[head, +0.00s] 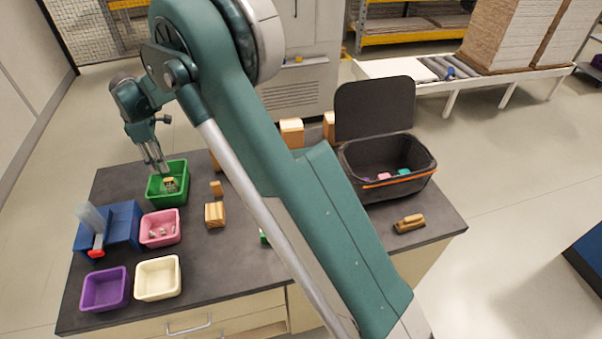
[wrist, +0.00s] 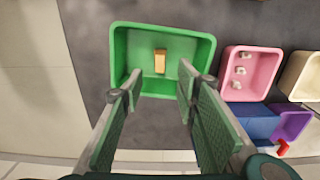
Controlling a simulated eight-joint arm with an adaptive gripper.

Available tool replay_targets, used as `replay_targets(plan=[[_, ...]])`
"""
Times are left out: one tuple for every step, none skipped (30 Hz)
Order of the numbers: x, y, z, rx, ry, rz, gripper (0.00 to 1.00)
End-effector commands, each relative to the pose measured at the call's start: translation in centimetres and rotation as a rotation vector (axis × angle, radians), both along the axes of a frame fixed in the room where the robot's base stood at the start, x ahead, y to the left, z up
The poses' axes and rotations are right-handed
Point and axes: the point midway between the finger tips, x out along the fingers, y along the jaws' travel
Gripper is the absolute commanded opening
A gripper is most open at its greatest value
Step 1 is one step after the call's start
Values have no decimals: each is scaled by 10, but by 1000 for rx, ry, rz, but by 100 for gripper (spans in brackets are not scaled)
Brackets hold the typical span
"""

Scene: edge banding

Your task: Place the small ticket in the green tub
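The green tub (head: 166,202) stands at the back left of the dark table; it also fills the upper middle of the wrist view (wrist: 192,57). A small tan piece (wrist: 160,62) lies on the tub floor, and it shows in the head view (head: 170,185). It may be the small ticket, but I cannot read any marking on it. My gripper (head: 157,167) points down over the tub. In the wrist view its fingers (wrist: 160,92) are spread apart with nothing between them, and the tan piece is beyond their tips, apart from them.
Beside the green tub are a pink tub (head: 160,242) holding several small pieces, a blue bin (head: 122,222), a purple tub (head: 105,304) and a cream tub (head: 157,293). Wooden blocks (head: 215,214) stand to the right. An open black case (head: 398,188) is farther right.

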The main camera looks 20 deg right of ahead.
Motion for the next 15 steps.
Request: replay_targets(plan=[[0,-1,1,0,-1,-3,31],[0,-3,3,1,-2,-5,31],[-1,-5,5,2,-3,-10,31],[-1,-6,7,3,-5,-14,31],[-1,-9,9,4,-7,-19,31],[-2,-12,13,5,-9,-27,31],[-2,-15,17,7,-12,-35,31],[-3,-19,21,8,-14,-43,31],[-4,-25,26,11,-18,-56,31],[-5,-29,31,13,-22,-67,31],[-6,-34,36,16,-26,-78,31],[-7,-41,43,19,-32,-95,31],[-8,-47,48,22,-36,-109,31],[-10,-53,54,25,-40,-122,31],[-12,-60,61,29,-46,-140,31]])
